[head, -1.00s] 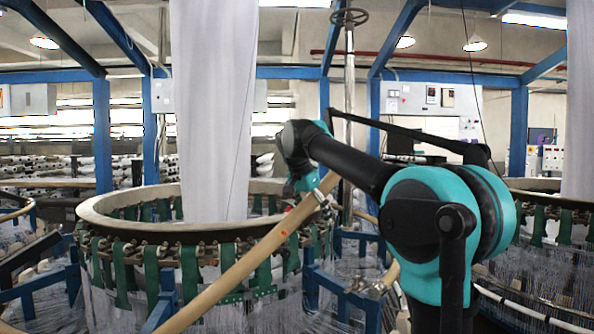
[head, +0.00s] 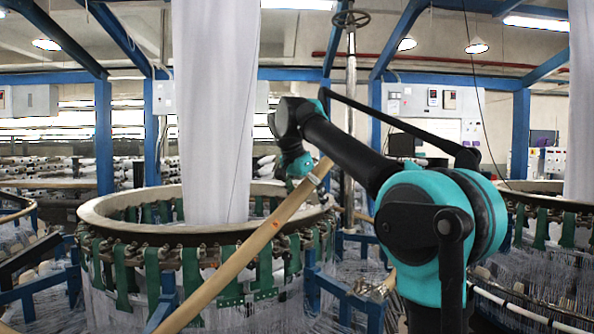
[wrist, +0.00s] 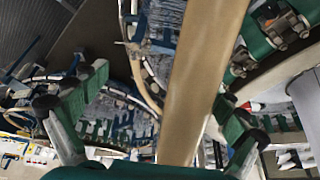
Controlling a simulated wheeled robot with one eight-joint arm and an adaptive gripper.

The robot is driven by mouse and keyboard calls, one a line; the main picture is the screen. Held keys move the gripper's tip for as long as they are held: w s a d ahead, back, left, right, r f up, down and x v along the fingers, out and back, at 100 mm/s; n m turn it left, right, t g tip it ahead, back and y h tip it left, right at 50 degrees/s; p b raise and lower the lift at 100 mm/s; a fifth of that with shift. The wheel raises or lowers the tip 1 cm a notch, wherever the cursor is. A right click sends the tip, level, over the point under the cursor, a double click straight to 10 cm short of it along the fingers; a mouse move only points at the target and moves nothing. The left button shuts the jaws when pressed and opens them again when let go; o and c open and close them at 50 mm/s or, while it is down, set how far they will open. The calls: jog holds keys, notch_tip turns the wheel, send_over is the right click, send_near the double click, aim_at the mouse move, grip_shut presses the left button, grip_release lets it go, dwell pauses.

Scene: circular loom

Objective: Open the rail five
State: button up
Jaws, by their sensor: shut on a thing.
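A long beige rail (head: 245,262), taken to be rail five, slants from the lower left up to the right in front of the ring loom. A metal clamp (head: 316,178) sits near its raised upper end. My gripper (head: 304,172) is at this upper end, its fingers mostly hidden behind the rail in the head view.
The loom's round rim (head: 110,222) with green straps stands behind the rail, and a white fabric column (head: 212,110) rises from it. A vertical pipe with a handwheel (head: 350,18) stands close behind my arm. Blue posts (head: 102,130) surround the loom.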

jog(key=shift+s+a+r, duration=0.1)
jog(key=shift+s+r, duration=0.4)
jog(key=shift+r, duration=0.4)
jog(key=shift+s+r, duration=0.5)
jog(key=shift+r, duration=0.35)
jog(key=shift+s+d+r, duration=0.2)
jog(key=shift+s+r, duration=0.25)
jog(key=shift+s, duration=0.05)
jog(key=c, duration=0.3)
jog(key=shift+w+a+r, duration=0.1)
jog(key=shift+a, duration=0.15)
jog(key=shift+a+r, duration=0.4)
jog(key=shift+r, duration=0.25)
jog(key=shift+a+v, duration=0.15)
jog(key=shift+v, duration=1.1)
jog(key=shift+a+v, duration=0.15)
jog(key=shift+v, duration=1.05)
jog(key=shift+f, duration=0.15)
